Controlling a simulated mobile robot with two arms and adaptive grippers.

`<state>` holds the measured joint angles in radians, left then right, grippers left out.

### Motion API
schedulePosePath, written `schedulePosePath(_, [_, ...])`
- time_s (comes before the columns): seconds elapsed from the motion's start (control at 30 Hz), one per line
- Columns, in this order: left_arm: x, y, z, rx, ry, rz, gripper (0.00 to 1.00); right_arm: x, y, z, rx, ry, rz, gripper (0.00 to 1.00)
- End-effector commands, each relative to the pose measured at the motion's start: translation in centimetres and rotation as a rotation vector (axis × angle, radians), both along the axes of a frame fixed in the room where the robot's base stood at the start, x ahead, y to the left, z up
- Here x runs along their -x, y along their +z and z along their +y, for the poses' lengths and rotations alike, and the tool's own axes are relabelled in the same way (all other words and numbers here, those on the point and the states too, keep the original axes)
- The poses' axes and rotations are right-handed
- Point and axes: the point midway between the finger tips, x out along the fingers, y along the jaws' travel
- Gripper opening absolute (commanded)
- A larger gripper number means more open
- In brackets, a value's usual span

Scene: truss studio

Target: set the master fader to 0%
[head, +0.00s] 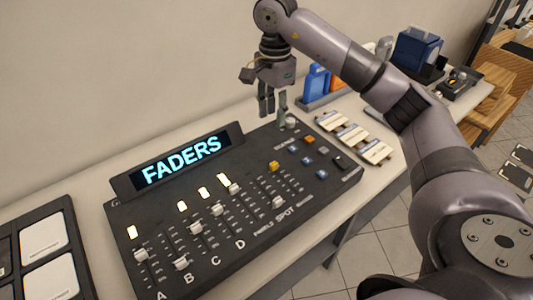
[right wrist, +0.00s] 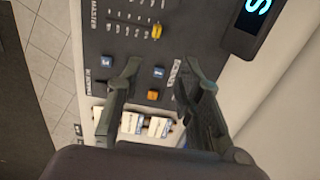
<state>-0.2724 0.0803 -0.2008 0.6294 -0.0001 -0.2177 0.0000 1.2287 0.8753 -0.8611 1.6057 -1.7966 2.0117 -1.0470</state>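The dark fader console (head: 225,262) lies on the table, with a lit display (head: 181,158) reading FADERS. A yellow fader cap (head: 274,166) sits near the far end of its track. It also shows in the right wrist view (right wrist: 157,31), near the MASTER lettering. Other faders have pale caps, such as the one beside the SPOT lettering (head: 278,202). My right gripper (head: 272,114) is above the console's far right part, pointing down. In the right wrist view its fingers (right wrist: 160,68) are apart with nothing between them. My left gripper is in neither view.
Blue and orange buttons (head: 308,161) sit on the console's right part. Several pale labelled blocks (head: 352,134) lie to its right. A blue bottle (head: 317,80) stands behind them. A pad unit with white squares (head: 43,238) is at the left. A wall runs behind the table.

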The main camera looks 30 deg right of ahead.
Motion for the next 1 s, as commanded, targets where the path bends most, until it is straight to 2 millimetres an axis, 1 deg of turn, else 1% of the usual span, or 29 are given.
schedulePosePath(0.07, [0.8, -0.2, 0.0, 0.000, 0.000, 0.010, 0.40, 0.1, -1.0, 0.1, -0.002, 0.003, 0.005, 0.33])
schedulePosePath(0.2, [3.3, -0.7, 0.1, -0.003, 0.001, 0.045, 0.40, 0.1, -3.2, 0.2, -0.004, 0.001, 0.005, 0.33])
schedulePosePath(0.27, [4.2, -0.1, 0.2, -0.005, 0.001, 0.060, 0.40, 0.2, -4.2, 0.1, -0.001, 0.001, 0.008, 0.33])
schedulePosePath(0.3, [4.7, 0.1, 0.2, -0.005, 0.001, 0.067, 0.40, 0.2, -5.1, 0.1, -0.001, 0.001, 0.007, 0.33])
schedulePosePath(0.37, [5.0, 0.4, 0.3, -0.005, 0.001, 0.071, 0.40, 0.2, -6.4, 0.1, -0.001, 0.001, 0.007, 0.33])
schedulePosePath(0.47, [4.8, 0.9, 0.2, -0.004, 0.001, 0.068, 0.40, 0.2, -8.6, 0.1, -0.001, 0.001, 0.007, 0.33])
schedulePosePath(0.6, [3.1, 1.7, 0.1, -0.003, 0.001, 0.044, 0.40, 0.3, -11.6, 0.1, -0.003, 0.001, 0.006, 0.33])
schedulePosePath(0.73, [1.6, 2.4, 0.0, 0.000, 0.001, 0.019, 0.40, 0.2, -14.0, 0.2, -0.004, 0.001, 0.004, 0.33])
schedulePosePath(0.9, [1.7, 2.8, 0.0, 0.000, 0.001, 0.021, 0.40, 0.2, -16.2, 0.1, -0.003, 0.000, 0.003, 0.33])
schedulePosePath(1.0, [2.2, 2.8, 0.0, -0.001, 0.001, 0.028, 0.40, 0.1, -16.8, 0.1, -0.003, 0.000, 0.001, 0.33])
